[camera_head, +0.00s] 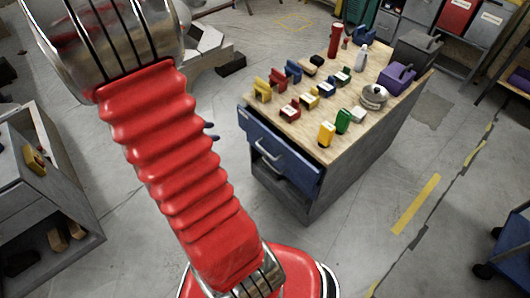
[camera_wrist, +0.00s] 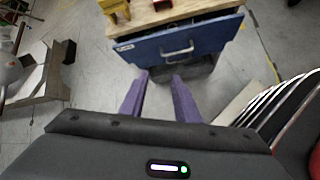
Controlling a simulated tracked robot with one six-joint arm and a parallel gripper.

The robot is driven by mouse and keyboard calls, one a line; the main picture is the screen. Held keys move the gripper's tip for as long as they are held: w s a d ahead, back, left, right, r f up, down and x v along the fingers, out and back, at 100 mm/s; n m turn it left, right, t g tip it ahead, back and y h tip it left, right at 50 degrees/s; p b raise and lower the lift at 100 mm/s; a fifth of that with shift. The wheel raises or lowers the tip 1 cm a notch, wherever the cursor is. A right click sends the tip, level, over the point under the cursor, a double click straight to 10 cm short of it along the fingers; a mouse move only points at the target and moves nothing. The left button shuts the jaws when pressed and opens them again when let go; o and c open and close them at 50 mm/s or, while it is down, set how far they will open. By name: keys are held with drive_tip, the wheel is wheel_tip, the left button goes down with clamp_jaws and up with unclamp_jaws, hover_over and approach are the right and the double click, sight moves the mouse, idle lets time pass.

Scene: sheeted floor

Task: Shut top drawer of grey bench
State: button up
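The grey bench (camera_head: 350,165) has a wooden top and stands right of my arm in the head view. Its blue top drawer (camera_head: 283,157) is pulled out a little and has a metal handle (camera_head: 266,151). In the wrist view the drawer front (camera_wrist: 205,38) faces me, with a dark gap between it and the wooden top; its handle (camera_wrist: 178,50) is at mid-width. My gripper (camera_wrist: 159,76) is open and empty, its two purple fingers pointing at the drawer below the handle in the picture. Whether they touch it cannot be told. My arm hides most of the gripper in the head view.
Several coloured blocks, a pot (camera_head: 373,96) and a red cylinder (camera_head: 335,40) stand on the bench top. A dark open compartment lies under the drawer. A grey shelf unit (camera_head: 50,190) stands at left. A blue cart (camera_head: 510,250) is at lower right. Floor before the bench is clear.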

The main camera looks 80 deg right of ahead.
drive_tip(key=w+a+r+m+t+y, duration=0.2)
drive_tip(key=a+r, duration=0.4)
drive_tip(key=a, duration=0.7)
drive_tip(key=w+a+r+m+t+y, duration=0.2)
drive_tip(key=a+r, duration=0.5)
drive_tip(key=a, duration=0.7)
drive_tip(key=w+a+r+m+t+y, duration=0.2)
drive_tip(key=a+r+t, duration=0.3)
drive_tip(key=a, duration=0.8)
drive_tip(key=shift+a+r+m+t+y, duration=0.3)
drive_tip(key=shift+r+t+y, duration=0.1)
drive_tip(key=shift+r+y, duration=0.5)
